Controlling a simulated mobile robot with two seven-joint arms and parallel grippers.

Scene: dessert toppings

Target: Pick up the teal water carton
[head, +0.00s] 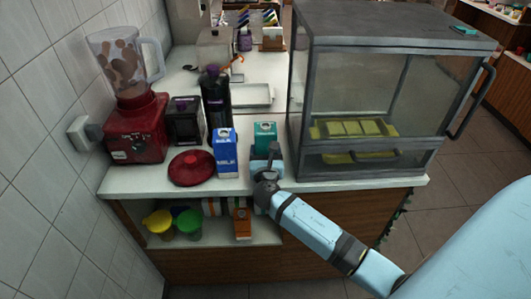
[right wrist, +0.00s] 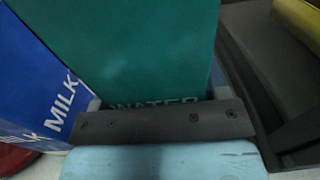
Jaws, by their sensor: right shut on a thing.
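The teal water carton (head: 264,137) stands upright on the white counter, just right of the blue milk carton (head: 226,153). My right gripper (head: 266,163) reaches in from the front right and is shut on the teal carton's lower part. In the right wrist view the teal carton (right wrist: 135,45) fills the middle, with its "WATER" lettering partly hidden behind the gripper's dark bar (right wrist: 165,128). The blue milk carton (right wrist: 40,85) is close on the left there. The fingertips are largely hidden. My left gripper is in neither view.
A glass display case (head: 365,90) stands close on the right of the teal carton. A red lid (head: 191,168) lies left of the milk carton. A red blender (head: 136,130), a dark bottle (head: 216,100) and a dark box (head: 185,121) stand farther left. A metal tray (head: 253,96) lies behind.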

